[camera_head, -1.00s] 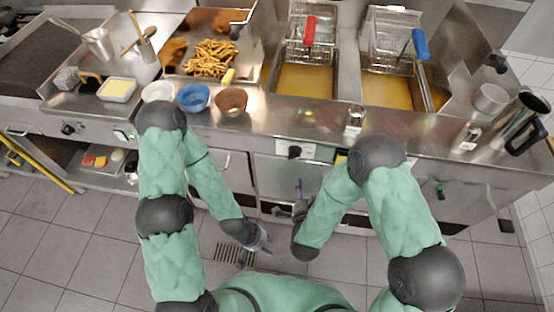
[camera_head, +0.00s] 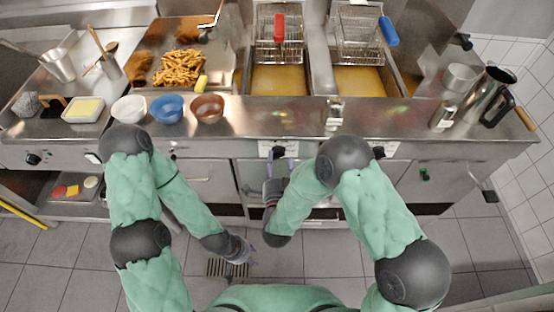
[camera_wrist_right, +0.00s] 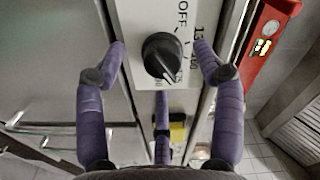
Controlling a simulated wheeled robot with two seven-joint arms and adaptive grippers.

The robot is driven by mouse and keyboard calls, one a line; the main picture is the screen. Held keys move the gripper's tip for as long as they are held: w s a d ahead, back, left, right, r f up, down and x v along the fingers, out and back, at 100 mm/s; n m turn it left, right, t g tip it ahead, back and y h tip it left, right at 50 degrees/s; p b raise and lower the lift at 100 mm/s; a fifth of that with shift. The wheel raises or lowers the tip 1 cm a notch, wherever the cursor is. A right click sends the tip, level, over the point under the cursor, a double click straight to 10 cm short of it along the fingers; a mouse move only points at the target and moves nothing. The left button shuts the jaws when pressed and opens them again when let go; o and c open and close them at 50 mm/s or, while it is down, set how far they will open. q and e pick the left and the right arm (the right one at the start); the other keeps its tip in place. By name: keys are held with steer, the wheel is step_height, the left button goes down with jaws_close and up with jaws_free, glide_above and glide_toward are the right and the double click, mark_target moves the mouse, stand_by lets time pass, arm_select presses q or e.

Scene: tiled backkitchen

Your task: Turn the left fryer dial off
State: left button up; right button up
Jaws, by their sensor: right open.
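The left fryer dial (camera_head: 279,152) is a black knob on a pale plate on the fryer front, below the left basket. In the right wrist view the same dial (camera_wrist_right: 162,56) has OFF printed above it and numbers around it. A pale mark on its lower right rim points away from OFF. My right gripper (camera_head: 280,166) is just in front of this dial; in the wrist view its purple fingers (camera_wrist_right: 161,60) are open, spread left and right of the knob, with a third below. No contact shows. My left gripper (camera_head: 242,252) hangs low over the floor, its finger opening unclear.
The right fryer dial (camera_head: 378,152) is partly behind my right arm. Fry baskets with red (camera_head: 279,28) and blue (camera_head: 388,31) handles hang above the oil. Bowls (camera_head: 168,108) line the counter edge. A red object (camera_wrist_right: 268,40) shows right of the panel.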

steer(key=shift+w, duration=1.15)
steer(key=c, duration=1.1)
